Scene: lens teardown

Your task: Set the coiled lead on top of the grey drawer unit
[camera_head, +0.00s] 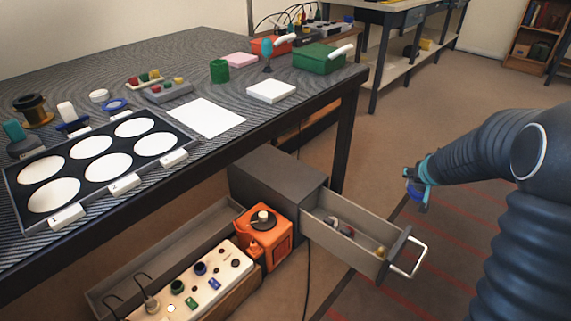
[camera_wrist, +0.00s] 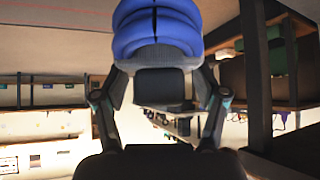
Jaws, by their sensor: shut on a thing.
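My gripper (camera_head: 420,186) is at the right in the head view, in the air to the right of and above the open drawer. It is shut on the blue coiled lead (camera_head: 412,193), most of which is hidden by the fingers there. In the wrist view the lead (camera_wrist: 156,22) shows as thick blue loops with a dark band, between the fingertips (camera_wrist: 160,82). The grey drawer unit (camera_head: 272,173) stands on the floor partly under the table edge. The visible part of its top looks bare.
The unit's drawer (camera_head: 345,238) is pulled out, with small items inside. An orange device (camera_head: 263,236) stands beside the unit, near a long grey tray (camera_head: 190,238) and a white panel with knobs (camera_head: 205,277). The patterned table (camera_head: 215,150) overhangs the unit's back; its leg (camera_head: 345,145) stands close by.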

